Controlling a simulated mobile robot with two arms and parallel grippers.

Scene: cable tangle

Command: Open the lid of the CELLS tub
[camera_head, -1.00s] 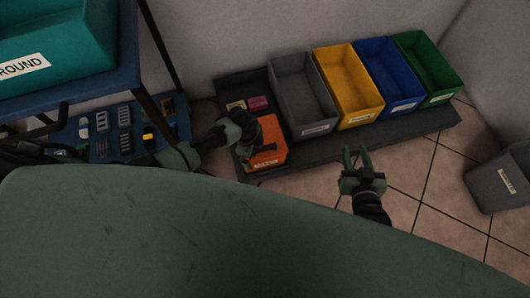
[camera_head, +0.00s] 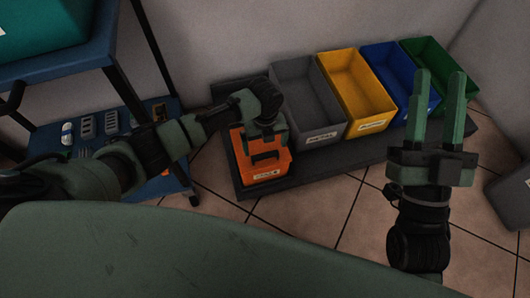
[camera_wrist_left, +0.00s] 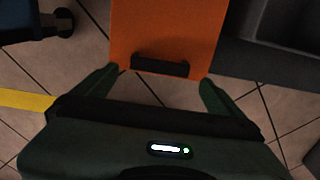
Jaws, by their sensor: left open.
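The orange tub (camera_head: 283,166) stands at the left end of the dark floor tray. A white label on its front is too blurred to read surely. Its orange lid (camera_wrist_left: 170,30) looks shut, with a black bar handle (camera_wrist_left: 160,67) at the near edge. My left gripper (camera_head: 265,138) is over the tub's top and hides part of it. In the left wrist view its open fingers (camera_wrist_left: 152,85) are spread wide on either side of the handle, with nothing between them. Contact with the lid cannot be told. My right gripper (camera_head: 440,85) is open and empty, raised at the right.
Open grey (camera_head: 307,98), yellow (camera_head: 357,92), blue (camera_head: 401,80) and green (camera_head: 438,62) bins stand in a row right of the tub on the dark tray (camera_head: 310,172). A blue shelf cart (camera_head: 90,160) with small items is at left. Tiled floor is free in front.

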